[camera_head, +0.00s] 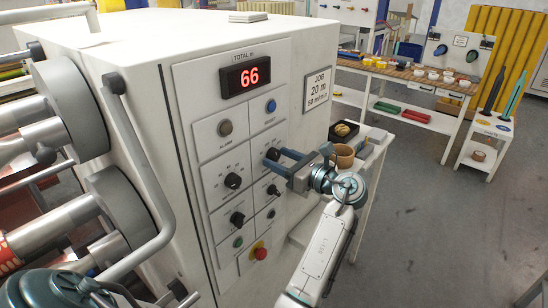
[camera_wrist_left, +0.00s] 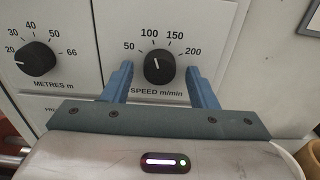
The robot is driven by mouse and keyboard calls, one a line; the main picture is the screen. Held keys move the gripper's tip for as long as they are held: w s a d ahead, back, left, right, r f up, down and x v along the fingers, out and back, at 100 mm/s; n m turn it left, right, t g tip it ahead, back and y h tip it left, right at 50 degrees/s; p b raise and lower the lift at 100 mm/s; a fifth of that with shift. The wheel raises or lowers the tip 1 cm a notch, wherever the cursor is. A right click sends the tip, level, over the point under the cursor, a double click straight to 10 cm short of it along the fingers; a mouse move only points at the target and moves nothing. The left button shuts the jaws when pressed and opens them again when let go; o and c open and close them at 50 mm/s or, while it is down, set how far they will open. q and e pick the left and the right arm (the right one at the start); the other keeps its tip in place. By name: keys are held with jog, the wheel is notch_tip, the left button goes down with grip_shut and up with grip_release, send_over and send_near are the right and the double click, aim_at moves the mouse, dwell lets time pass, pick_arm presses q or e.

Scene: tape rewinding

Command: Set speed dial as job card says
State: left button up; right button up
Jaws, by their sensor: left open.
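The speed dial (camera_wrist_left: 158,68) is a black knob on a pale panel, marked 50, 100, 150 and 200 m/min. Its white pointer line points up and slightly left, near 100. My left gripper (camera_wrist_left: 160,70) is open, with one blue finger on each side of the dial. I cannot tell whether the fingers touch it. In the head view the left gripper (camera_head: 276,160) is at the panel and partly covers the dial (camera_head: 272,154). The job card (camera_head: 317,91) on the cabinet's side reads "JOB 20 m", with "50 m/min" in small print below. My right gripper is out of view.
The metres dial (camera_wrist_left: 35,58) is left of the speed dial, its pointer near 20. The red display (camera_head: 245,75) reads 66. Other knobs and a red stop button (camera_head: 259,252) are on the panel. A small side table with a brown pot (camera_head: 342,156) stands right of the cabinet.

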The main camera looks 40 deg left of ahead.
pick_arm(q)
jog(key=shift+d+r, duration=0.15)
jog(key=shift+c, duration=0.6)
jog(key=c, duration=0.9)
jog(key=shift+o, duration=0.2)
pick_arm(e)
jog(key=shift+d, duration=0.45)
pick_arm(q)
jog(key=shift+n, duration=0.3)
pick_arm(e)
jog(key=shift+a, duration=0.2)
pick_arm(q)
jog(key=shift+n, duration=1)
jog(key=shift+n+b, duration=0.3)
jog(key=shift+n, duration=0.9)
jog(key=shift+n+b, duration=0.55)
jog(key=shift+n, duration=0.85)
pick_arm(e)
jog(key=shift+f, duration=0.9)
